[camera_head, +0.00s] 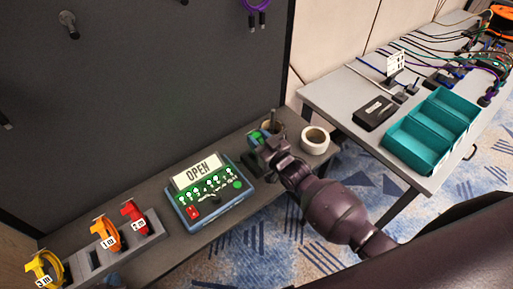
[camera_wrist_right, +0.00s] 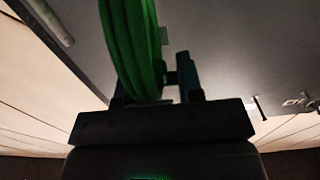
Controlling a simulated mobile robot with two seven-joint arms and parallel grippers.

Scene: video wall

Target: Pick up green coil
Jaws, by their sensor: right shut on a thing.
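My right gripper (camera_head: 268,146) is over the back end of the narrow dark bench in the head view. It is shut on the green coil (camera_wrist_right: 130,45), which fills the left part of the jaws in the right wrist view. In the head view only a small green part of the coil (camera_head: 256,136) shows beside the fingers; the rest is hidden. I cannot tell whether the coil touches the bench.
A coil holder with yellow (camera_head: 45,270), orange (camera_head: 106,236) and red (camera_head: 134,215) coils stands front left. Teal bins (camera_head: 428,140) stand on the right table.

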